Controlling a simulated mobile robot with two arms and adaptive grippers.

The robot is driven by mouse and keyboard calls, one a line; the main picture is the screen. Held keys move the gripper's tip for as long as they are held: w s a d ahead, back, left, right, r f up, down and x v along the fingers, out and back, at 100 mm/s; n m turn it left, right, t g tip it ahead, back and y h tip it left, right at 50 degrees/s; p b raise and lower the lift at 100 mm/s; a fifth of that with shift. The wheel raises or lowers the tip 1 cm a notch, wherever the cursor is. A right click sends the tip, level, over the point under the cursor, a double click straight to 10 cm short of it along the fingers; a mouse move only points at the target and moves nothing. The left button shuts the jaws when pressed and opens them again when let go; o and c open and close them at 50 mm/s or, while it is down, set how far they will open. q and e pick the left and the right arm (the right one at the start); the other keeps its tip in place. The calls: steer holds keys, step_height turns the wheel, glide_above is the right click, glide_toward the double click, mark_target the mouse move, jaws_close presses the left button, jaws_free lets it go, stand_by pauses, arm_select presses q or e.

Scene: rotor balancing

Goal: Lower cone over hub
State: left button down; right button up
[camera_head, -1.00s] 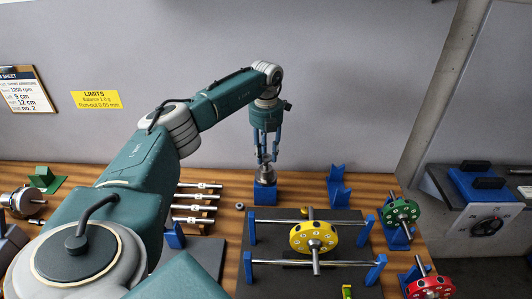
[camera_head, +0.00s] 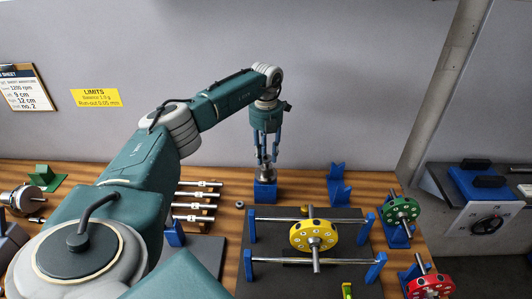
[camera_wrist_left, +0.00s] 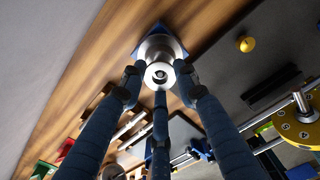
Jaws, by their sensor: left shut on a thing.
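My left gripper (camera_head: 267,163) points down and is shut on a small silver cone (camera_head: 266,172). In the left wrist view, its blue fingers (camera_wrist_left: 160,85) close around the round silver cone (camera_wrist_left: 158,50). The cone is right at a blue block (camera_head: 265,191) on the bench; I cannot tell whether it still touches the block. The yellow rotor (camera_head: 302,232), with a grey hub (camera_head: 315,243) and a shaft, rests across two silver rails right of and nearer than the gripper. My right gripper is not in view.
A blue V-shaped stand (camera_head: 339,186) is right of the block. Green (camera_head: 401,209) and red (camera_head: 432,287) rotors stand at the right. Several silver shafts (camera_head: 198,195) lie left of the block. A small nut (camera_head: 240,205) lies beside the dark mat.

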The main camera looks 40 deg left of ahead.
arm_select(q)
steer(key=shift+f+b, duration=0.45)
steer(key=shift+f, duration=0.65)
steer(key=c, duration=1.2)
jaws_free()
steer(key=shift+c, duration=0.5)
